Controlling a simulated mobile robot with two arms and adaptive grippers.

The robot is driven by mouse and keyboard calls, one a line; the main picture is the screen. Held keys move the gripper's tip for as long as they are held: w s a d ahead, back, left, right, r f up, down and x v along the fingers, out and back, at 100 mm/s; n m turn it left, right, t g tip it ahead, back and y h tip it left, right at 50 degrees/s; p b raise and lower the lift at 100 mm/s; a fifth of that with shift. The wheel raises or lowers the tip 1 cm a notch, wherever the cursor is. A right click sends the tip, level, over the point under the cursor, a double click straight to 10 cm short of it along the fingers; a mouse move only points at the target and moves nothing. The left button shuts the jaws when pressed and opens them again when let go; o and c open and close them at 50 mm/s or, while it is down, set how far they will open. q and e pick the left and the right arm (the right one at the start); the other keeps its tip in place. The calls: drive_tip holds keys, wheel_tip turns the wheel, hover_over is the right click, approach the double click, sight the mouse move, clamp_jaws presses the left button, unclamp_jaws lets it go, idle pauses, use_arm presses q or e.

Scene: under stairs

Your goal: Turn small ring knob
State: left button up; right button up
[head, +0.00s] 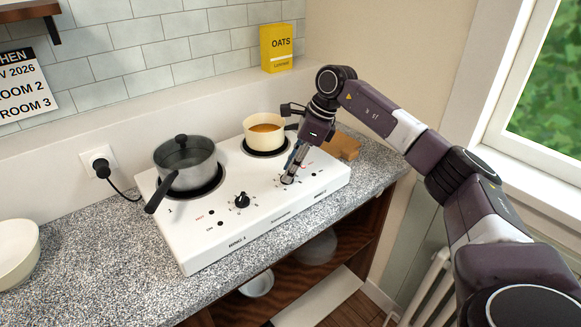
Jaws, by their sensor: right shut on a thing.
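The white two-ring hob (214,244) stands on the speckled counter. Its left knob (242,200) is black, with dial marks around it and nobody holding it. My right gripper (289,178) points down at the right-hand dial and is shut on the right knob there. The fingers mostly hide that knob, so its pointer setting cannot be read. Dial marks show around the fingertips. My left gripper is not in view.
A grey lidded saucepan (186,165) sits on the left ring, its handle toward the front left. A cream pan (264,131) with orange contents sits on the right ring, close to my wrist. A wooden block (345,146) is at right. A yellow oats box (276,48) stands behind.

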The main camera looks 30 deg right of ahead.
idle(0.3)
drive_tip(key=o, duration=1.2)
drive_tip(key=shift+c, duration=0.2)
drive_tip(key=v, duration=1.2)
drive_tip(key=shift+s+f, duration=0.1)
